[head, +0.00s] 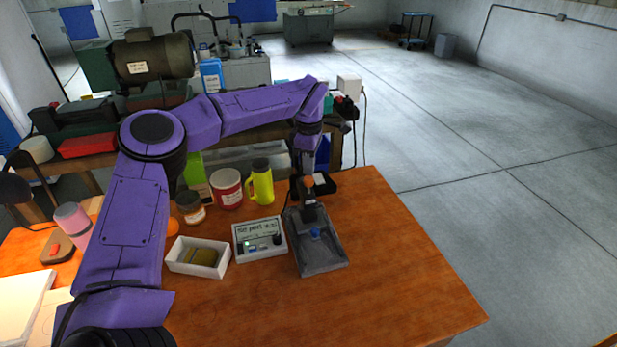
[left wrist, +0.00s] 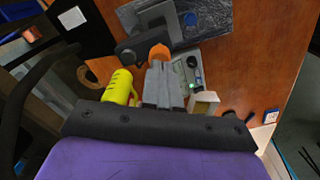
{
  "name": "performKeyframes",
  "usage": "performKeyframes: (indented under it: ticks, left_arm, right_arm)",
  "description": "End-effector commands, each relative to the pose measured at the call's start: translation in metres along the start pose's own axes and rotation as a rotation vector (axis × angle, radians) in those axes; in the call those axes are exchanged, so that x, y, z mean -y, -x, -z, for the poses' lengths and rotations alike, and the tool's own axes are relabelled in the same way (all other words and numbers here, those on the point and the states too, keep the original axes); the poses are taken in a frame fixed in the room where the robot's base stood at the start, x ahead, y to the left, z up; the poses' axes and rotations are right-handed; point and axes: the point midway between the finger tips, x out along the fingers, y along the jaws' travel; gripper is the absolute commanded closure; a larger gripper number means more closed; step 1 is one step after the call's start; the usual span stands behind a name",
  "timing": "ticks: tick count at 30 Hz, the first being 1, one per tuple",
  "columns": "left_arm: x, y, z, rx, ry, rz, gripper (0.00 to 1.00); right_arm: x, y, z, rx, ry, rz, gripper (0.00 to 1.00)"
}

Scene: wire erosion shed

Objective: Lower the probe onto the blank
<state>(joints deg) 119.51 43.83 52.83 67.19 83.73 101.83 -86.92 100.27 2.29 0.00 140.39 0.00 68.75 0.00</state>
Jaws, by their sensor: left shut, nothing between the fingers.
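A grey stand with a flat base (head: 325,262) sits on the wooden table, and the base also shows in the left wrist view (left wrist: 215,22). A small blue piece, seemingly the blank (head: 315,232), lies on it below the dark probe head (head: 310,212). An orange knob (head: 308,182) tops the probe mechanism; it also shows in the left wrist view (left wrist: 158,52). My left gripper (head: 308,172) points down, shut and empty, with its tips at the knob. I cannot tell if they touch. The probe tip and any gap to the blank are too small to see. My right gripper is out of view.
A meter box (head: 262,252) stands left of the stand, with a lit green lamp. Farther left is a white tray (head: 180,266) with a yellowish piece. A yellow-green bottle (head: 260,186) and a red-white can (head: 227,188) stand behind. The table's right side is clear.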

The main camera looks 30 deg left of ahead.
Motion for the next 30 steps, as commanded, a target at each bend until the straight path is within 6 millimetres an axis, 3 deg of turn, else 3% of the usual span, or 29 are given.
performKeyframes:
  ticks: [30]
  left_arm:
    - [0.0002,-0.01,0.0004,0.0,0.0,0.0,1.0]
  right_arm:
    - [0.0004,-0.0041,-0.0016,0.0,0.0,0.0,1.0]
